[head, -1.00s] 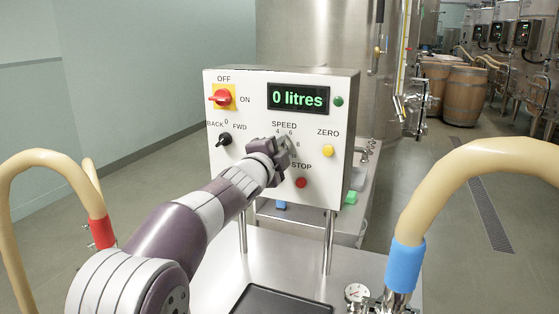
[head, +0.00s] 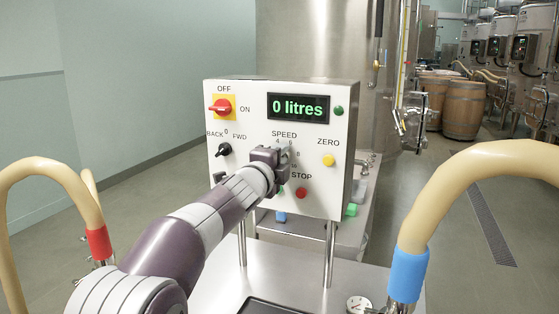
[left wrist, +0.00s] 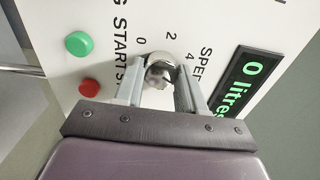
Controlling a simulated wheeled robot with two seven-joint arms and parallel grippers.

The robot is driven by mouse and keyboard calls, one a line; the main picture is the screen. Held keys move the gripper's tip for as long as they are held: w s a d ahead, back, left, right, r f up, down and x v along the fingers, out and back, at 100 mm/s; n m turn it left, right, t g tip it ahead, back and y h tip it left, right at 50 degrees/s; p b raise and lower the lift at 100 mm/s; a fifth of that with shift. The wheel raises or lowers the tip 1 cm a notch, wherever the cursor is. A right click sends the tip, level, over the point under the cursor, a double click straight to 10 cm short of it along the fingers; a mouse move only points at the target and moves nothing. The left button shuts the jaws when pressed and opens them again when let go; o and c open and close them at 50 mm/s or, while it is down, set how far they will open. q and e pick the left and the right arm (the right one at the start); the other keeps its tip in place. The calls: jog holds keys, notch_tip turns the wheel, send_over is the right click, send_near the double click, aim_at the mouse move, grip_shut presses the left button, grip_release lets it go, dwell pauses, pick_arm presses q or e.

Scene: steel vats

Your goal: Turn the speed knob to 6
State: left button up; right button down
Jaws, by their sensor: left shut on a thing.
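The speed knob (left wrist: 160,71) is a small silver knob on the white control panel (head: 310,172). In the left wrist view the marks 0, 2 and 4 show around it; its pointer cannot be read. My left gripper (left wrist: 160,88) is shut on the knob, with one finger on each side. In the head view my left gripper (head: 277,158) covers the knob, and the marks 4, 6 and 8 show above and beside it. The display (head: 298,108) reads 0 litres. My right gripper is not in view.
A red OFF/ON switch (head: 221,107), a black BACK/FWD knob (head: 224,149), a yellow ZERO button (head: 328,160) and a red STOP button (head: 301,193) are near my gripper. A green button (left wrist: 78,43) shows in the wrist view. Cream hoses (head: 470,170) arch at both sides.

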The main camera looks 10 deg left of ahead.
pick_arm(q)
jog(key=o, duration=1.1)
jog(key=shift+c, duration=0.2)
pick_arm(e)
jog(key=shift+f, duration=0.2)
pick_arm(q)
jog(key=s+a+b, duration=0.1)
jog(key=s+a, duration=0.1)
jog(key=s, duration=1)
jog(key=shift+s+a+b, duration=0.15)
jog(key=shift+s+b, duration=0.1)
jog(key=shift+b, duration=0.15)
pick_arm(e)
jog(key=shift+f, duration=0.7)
